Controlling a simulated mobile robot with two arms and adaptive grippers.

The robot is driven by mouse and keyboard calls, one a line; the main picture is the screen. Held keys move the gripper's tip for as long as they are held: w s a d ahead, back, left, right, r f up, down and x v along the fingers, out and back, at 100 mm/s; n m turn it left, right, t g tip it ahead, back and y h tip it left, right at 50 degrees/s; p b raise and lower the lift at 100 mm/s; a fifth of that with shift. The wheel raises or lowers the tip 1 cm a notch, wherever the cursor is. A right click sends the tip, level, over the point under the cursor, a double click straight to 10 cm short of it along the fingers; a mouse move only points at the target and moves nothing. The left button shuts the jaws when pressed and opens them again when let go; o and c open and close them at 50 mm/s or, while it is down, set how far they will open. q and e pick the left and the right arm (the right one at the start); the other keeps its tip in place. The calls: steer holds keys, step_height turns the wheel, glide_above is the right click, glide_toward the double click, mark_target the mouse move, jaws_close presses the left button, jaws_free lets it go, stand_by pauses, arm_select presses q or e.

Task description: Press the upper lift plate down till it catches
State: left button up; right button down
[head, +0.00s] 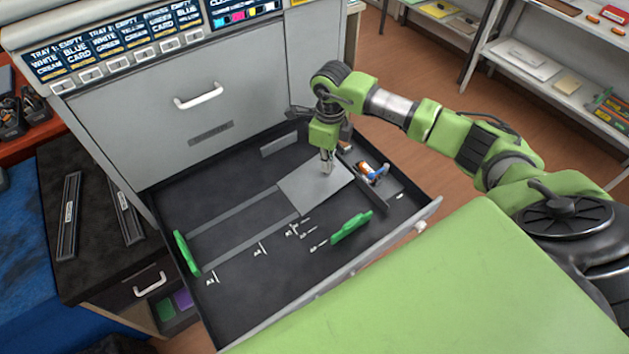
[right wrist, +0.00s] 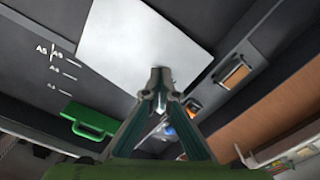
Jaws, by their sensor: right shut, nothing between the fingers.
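The lift plate (head: 308,187) is a flat grey plate inside the pulled-out paper drawer, toward its right end. It also shows in the right wrist view (right wrist: 130,40), pale and bare. My right gripper (head: 327,172) is shut and empty, pointing down with its fingertips at the plate. In the right wrist view the closed fingertips (right wrist: 161,72) overlap the plate's near edge; I cannot tell whether they touch it. Whether the plate is caught down is not clear. My left gripper is not in view.
The drawer (head: 240,258) holds a green guide (head: 352,227) in front of the plate and another green guide (head: 186,252) at the left. A blue and orange part (head: 373,172) sits right of the plate. The printer front (head: 165,125) rises behind. Size marks line the drawer floor.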

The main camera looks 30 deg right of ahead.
steer(key=shift+f+b, duration=1.1)
steer(key=shift+f, duration=0.4)
step_height(320, 180, up, 10)
steer(key=p, duration=0.6)
steer(key=shift+s, duration=0.1)
